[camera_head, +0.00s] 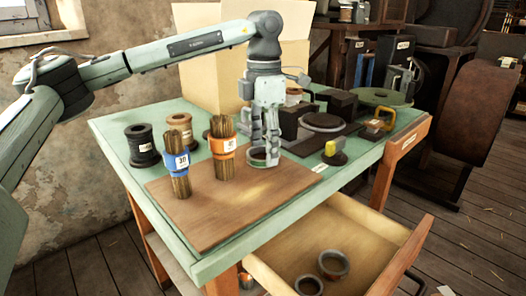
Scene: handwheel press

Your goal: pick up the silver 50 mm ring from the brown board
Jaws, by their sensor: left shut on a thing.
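My left gripper (265,150) points down over the back right part of the brown board (228,193). It is shut on the silver ring (257,162), whose rim shows around and below the fingertips. The fingers hide part of the ring. I cannot tell whether the ring still touches the board. My right gripper is not in view.
On the board stand two brown rod bundles, one with a blue band (176,163) and one with an orange band (222,146). Dark press parts (320,122) lie right. An open drawer (290,262) below holds two rings (333,264).

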